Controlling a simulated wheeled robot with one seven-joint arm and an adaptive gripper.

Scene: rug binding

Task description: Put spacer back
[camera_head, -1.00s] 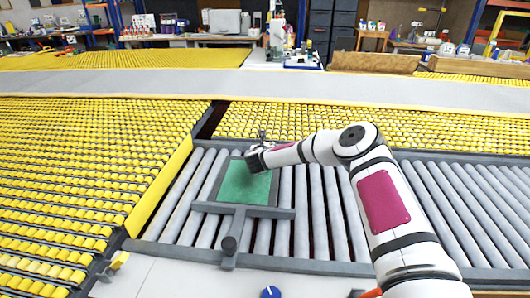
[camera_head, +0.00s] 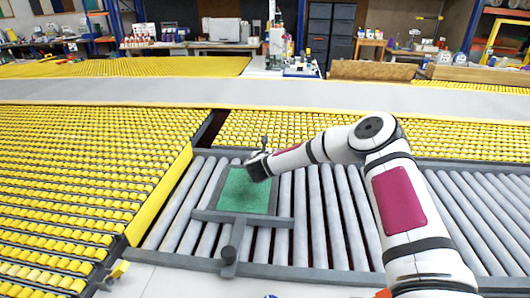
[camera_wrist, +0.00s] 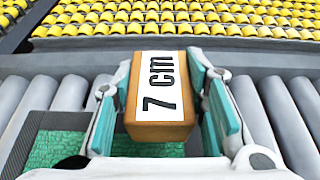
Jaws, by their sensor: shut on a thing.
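The spacer is an orange-brown block with a white label reading "7 cm" (camera_wrist: 158,125). In the wrist view it sits between the two teal-padded fingers of my gripper (camera_wrist: 163,112), which is shut on it. In the head view my gripper (camera_head: 258,167) is over the upper right corner of a green rug piece (camera_head: 246,194); the spacer itself is hard to make out there. The green piece also shows in the wrist view (camera_wrist: 48,150), lower left, below the fingers.
Yellow roller beds (camera_head: 80,180) lie left and behind. A raised yellow rail (camera_head: 160,195) borders the left side. The rollers to the right are clear.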

